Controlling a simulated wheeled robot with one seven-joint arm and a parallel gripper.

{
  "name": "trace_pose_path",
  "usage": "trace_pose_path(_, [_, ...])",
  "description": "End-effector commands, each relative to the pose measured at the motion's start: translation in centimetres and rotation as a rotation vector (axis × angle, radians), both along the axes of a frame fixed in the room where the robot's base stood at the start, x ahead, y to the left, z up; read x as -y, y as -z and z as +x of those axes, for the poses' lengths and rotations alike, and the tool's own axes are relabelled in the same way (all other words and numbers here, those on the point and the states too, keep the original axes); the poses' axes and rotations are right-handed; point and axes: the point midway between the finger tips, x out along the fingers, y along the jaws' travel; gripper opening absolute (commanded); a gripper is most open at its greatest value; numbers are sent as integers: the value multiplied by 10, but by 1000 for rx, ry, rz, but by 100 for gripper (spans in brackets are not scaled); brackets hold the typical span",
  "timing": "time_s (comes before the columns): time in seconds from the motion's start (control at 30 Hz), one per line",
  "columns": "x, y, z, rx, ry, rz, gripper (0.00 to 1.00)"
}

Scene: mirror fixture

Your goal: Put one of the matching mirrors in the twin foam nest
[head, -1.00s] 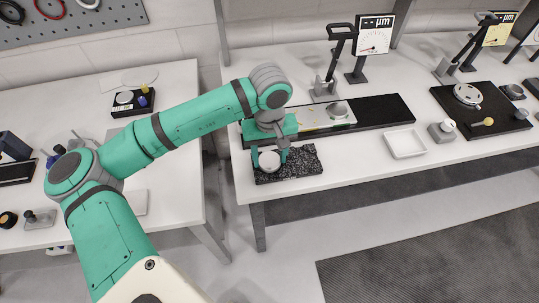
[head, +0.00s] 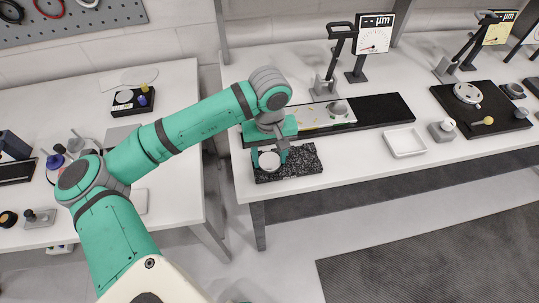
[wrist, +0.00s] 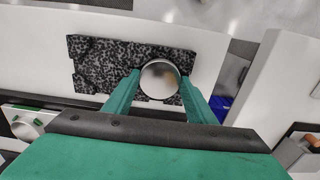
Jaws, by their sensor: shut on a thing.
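A round mirror (wrist: 160,73) with a dark rim sits between the two fingers of my gripper (wrist: 161,83) in the wrist view. The fingers are shut on its sides. In the head view my gripper (head: 269,157) points down, with the pale mirror disc (head: 269,162) between its fingers. The speckled black-and-grey foam nest (head: 301,160) lies under them at the front left of the right bench. It also shows in the wrist view (wrist: 105,62), where the mirror overlaps its right part. I cannot tell whether the mirror rests in a recess or is just above; the recesses are hidden or unclear.
Behind the foam, a metal plate (head: 312,118) with a round piece lies on a long black base (head: 385,110). A white tray (head: 405,143) stands to the right. A dial gauge (head: 375,40) stands behind. A gap separates the left bench (head: 175,90).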

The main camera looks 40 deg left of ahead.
Motion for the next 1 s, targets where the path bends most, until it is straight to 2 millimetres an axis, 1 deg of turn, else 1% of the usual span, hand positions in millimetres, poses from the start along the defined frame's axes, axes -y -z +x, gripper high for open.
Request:
trace_pose_path(0.9, [0, 3, 0, -1, 1, -1, 25])
trace_pose_path(0.93, [0, 3, 0, -1, 0, -1, 53])
trace_pose_path(0.97, [0, 3, 0, -1, 0, -1, 60])
trace_pose_path(1.0, [0, 3, 0, -1, 0, -1, 70])
